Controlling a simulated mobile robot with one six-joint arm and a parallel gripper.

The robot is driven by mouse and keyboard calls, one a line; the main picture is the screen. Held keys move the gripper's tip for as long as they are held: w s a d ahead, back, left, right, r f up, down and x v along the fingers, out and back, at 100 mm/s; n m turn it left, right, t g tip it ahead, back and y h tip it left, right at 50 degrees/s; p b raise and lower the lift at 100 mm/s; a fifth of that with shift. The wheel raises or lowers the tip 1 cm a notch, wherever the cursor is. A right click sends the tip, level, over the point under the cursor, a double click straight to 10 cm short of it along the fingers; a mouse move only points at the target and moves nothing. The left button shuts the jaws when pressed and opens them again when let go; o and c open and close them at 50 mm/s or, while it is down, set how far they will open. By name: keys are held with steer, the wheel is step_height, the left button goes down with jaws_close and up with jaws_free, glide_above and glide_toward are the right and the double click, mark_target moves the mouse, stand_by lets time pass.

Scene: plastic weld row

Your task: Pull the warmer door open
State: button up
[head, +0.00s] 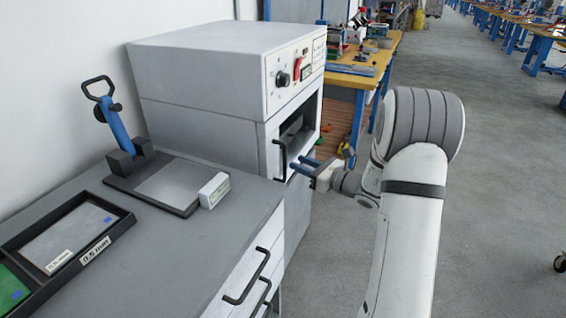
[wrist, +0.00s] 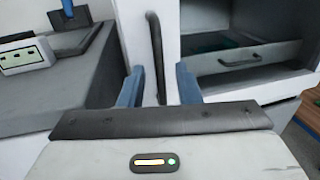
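The warmer (head: 205,75) is a white cabinet with a knob and red switch on its upper front, beyond the grey bench. Its door (head: 273,152) has a black upright bar handle (head: 281,160) near the left edge. The handle also shows in the wrist view (wrist: 154,58), upright between my fingers. My gripper (head: 306,165) is open, its two blue fingers pointing at the door from the front. In the wrist view my gripper (wrist: 159,82) has one finger on each side of the handle, with gaps visible. I cannot tell how deep the handle sits between them.
Right of the handle is a dark opening or window with a tray (wrist: 245,55) inside. The grey bench (head: 165,258) on the left carries a blue-handled lever tool (head: 117,125), a small white box (head: 214,190) and a black tray (head: 120,229).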

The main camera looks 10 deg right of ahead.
steer(key=x, duration=0.6)
steer(key=shift+w+a, duration=0.1)
steer(key=shift+a, duration=0.15)
jaws_close()
steer(key=shift+r, duration=0.1)
